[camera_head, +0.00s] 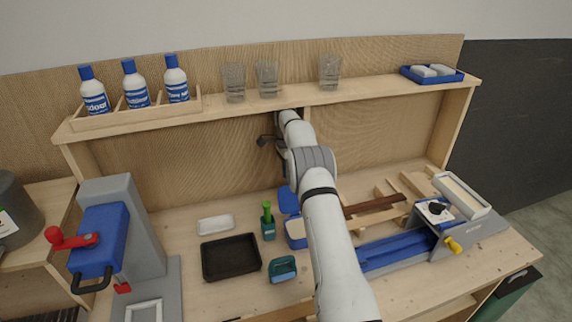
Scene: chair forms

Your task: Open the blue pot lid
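The blue pot (297,242) stands on the workbench, partly hidden behind my arm on its right. Its top shows a pale, cream-coloured surface. The blue lid (288,200) stands raised at the pot's back edge, tilted up and off the pale top. My arm reaches up across the middle of the bench. My gripper (264,140) shows only as a small dark shape in front of the back panel, under the shelf, above and behind the lid and apart from it. Its fingers are too small and dark to tell whether they are open.
A dark tray (231,257), a green-handled tool in a holder (268,222) and a teal block (282,269) are left of the pot. A blue vise (400,249) is right. Glasses (267,79) and bottles (135,84) stand on the shelf (290,101) above.

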